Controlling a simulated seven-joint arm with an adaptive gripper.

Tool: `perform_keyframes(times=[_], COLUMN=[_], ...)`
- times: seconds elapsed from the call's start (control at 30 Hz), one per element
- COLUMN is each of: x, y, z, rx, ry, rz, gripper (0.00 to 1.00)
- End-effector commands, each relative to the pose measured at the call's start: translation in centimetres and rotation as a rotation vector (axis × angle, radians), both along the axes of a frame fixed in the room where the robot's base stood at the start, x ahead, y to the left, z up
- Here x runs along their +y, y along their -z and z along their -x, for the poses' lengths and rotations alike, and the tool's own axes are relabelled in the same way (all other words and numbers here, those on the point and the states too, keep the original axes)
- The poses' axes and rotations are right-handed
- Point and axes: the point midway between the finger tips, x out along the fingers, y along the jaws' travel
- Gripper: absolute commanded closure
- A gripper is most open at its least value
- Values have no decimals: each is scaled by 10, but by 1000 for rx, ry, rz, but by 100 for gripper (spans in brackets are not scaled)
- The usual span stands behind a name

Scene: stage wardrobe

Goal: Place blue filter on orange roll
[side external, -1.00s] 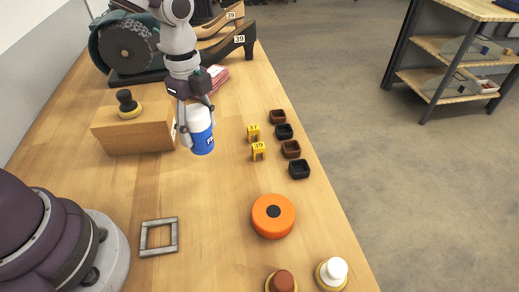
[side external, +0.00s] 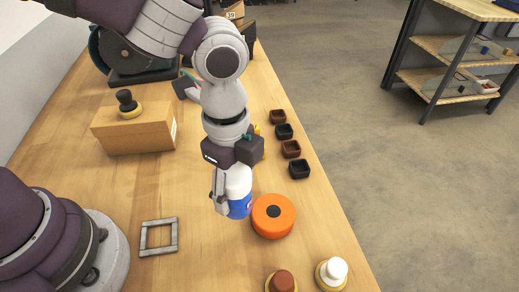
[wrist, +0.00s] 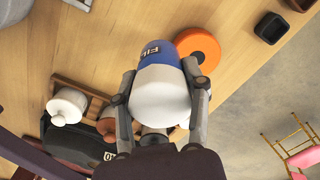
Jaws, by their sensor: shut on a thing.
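The blue filter, a white and blue canister (side external: 239,192), is in my gripper (side external: 228,205), upright in the side view. In the wrist view the filter (wrist: 160,88) sits between both fingers of my gripper (wrist: 165,92), its blue part with lettering facing away from the camera. The orange roll (side external: 274,216) lies flat on the table with a dark centre, just right of the filter in the side view. It also shows in the wrist view (wrist: 205,45), beyond the filter. I cannot tell the exact gap between filter and roll. My arm hides part of the table behind it.
Small dark trays (side external: 299,169) stand along the right table edge. A white-knobbed brush (side external: 333,272) and a brown-knobbed one (side external: 282,281) stand at the front. A grey frame (side external: 159,237) lies left; a wooden box (side external: 134,132) stands behind. Bare table lies between frame and roll.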

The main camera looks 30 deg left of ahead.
Motion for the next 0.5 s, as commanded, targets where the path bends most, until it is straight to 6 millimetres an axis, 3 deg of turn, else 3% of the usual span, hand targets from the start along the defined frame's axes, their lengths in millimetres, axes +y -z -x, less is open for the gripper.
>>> perform_keyframes(times=[0.13,0.37,0.5], x=[-21,-37,-36], y=[5,6,34], z=[-26,-45,-44], rx=[1,0,5], ry=[0,0,1], rz=[-1,0,-4], gripper=[92,92,92])
